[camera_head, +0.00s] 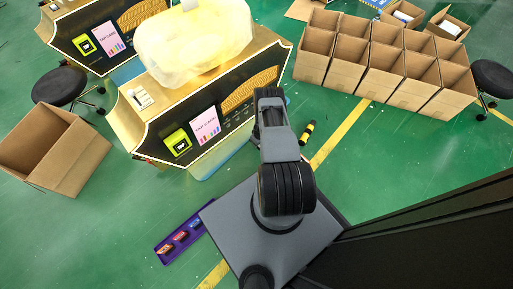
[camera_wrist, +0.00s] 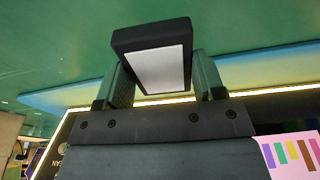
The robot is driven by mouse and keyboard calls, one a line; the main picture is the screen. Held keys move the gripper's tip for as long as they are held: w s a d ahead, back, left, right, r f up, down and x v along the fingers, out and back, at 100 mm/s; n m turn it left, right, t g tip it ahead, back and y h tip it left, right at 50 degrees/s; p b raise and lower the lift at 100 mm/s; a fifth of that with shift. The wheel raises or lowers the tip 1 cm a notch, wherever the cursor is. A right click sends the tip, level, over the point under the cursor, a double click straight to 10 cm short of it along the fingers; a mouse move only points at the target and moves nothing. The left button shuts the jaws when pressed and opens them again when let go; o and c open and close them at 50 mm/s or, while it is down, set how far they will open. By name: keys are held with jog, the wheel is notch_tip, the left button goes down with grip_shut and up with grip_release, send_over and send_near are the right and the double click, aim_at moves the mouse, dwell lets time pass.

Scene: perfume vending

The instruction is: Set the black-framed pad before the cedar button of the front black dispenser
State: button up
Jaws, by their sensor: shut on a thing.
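In the wrist view, my gripper (camera_wrist: 161,76) is shut on the black-framed pad (camera_wrist: 160,68), which has a pale face. The pad sits between the two fingers. Part of the front black dispenser (camera_wrist: 250,110) with its lit edge shows behind and below my gripper. In the head view, that dispenser (camera_head: 160,135) has a black front with gold panels, a pink card sign (camera_head: 205,127) and a yellow-green box (camera_head: 177,142). My arm stands in front of its right end and hides my gripper and the pad there. I cannot pick out the cedar button.
A second black dispenser (camera_head: 68,47) stands behind at upper left. Open cardboard boxes (camera_head: 362,85) are at right and another box (camera_head: 45,160) at left. A round stool (camera_head: 58,86) is near it. A purple tray (camera_head: 162,257) lies on the green floor. A black-yellow object (camera_head: 307,132) is nearby.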

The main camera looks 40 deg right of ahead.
jog(key=shift+w+a+f+b, duration=0.25)
jog(key=shift+w+f+b, duration=0.1)
jog(key=shift+f, duration=0.2)
jog(key=shift+w+a+f+b, duration=0.15)
jog(key=shift+f+b, duration=0.95)
jog(key=shift+f, duration=0.55)
jog(key=shift+f, duration=0.15)
jog(key=o, duration=0.9)
